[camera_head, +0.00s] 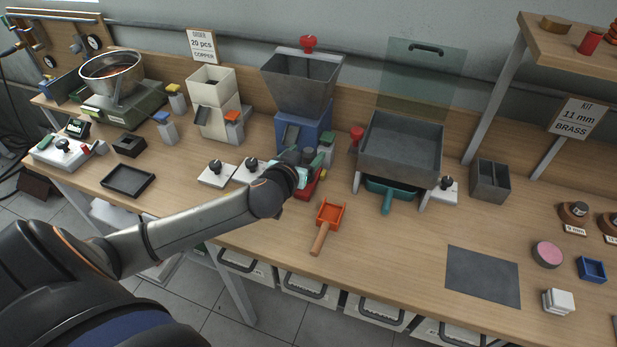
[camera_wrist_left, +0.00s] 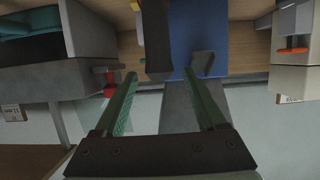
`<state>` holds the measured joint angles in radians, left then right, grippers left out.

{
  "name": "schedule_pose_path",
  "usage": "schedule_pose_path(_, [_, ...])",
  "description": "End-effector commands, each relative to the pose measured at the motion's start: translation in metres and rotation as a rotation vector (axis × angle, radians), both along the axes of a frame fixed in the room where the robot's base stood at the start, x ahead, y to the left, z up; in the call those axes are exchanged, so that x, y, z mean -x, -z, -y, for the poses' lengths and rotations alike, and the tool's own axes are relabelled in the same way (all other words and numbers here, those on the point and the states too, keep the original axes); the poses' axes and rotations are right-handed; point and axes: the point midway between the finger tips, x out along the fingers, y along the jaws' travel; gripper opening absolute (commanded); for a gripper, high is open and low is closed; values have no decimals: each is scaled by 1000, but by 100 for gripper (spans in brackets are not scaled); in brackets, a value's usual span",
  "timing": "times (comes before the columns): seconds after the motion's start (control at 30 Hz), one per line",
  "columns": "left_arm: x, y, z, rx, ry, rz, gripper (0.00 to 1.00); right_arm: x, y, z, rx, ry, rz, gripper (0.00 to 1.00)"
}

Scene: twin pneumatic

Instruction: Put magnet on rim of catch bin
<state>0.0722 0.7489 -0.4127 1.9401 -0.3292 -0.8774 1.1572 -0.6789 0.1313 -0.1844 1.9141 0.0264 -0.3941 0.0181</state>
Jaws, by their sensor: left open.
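My left gripper (camera_head: 303,176) is at the front of the blue hopper machine (camera_head: 290,135), next to a red bin (camera_head: 319,184) that its hand partly hides. I take this red bin for the catch bin. In the left wrist view my gripper (camera_wrist_left: 160,76) is open, its two green fingers apart with nothing clearly held between them. The blue machine body (camera_wrist_left: 198,30) shows upside down beyond the fingertips. A dark block (camera_wrist_left: 156,38) stands just past them. I cannot make out the magnet for certain. My right gripper is not in view.
An orange scoop (camera_head: 330,215) lies just right of the red bin. A grey hopper (camera_head: 400,145) with a teal tray (camera_head: 389,188) stands further right. White switch boxes (camera_head: 217,174) sit left of the gripper.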

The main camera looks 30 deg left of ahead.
Motion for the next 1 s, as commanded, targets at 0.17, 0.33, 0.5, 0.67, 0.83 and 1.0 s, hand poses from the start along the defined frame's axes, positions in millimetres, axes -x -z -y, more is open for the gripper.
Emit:
schedule_pose_path(0.17, [0,0,0,0,0,0,58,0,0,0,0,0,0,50])
schedule_pose_path(0.33, [0,0,0,0,0,0,39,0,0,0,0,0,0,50])
schedule_pose_path(0.5, [0,0,0,0,0,0,20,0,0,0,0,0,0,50])
schedule_pose_path(0.67, [0,0,0,0,0,-1,2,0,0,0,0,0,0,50])
schedule_pose_path(0.83, [0,0,0,0,0,-1,0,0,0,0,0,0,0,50])
schedule_pose_path(1.0, [1,0,0,0,0,-1,0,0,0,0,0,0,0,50])
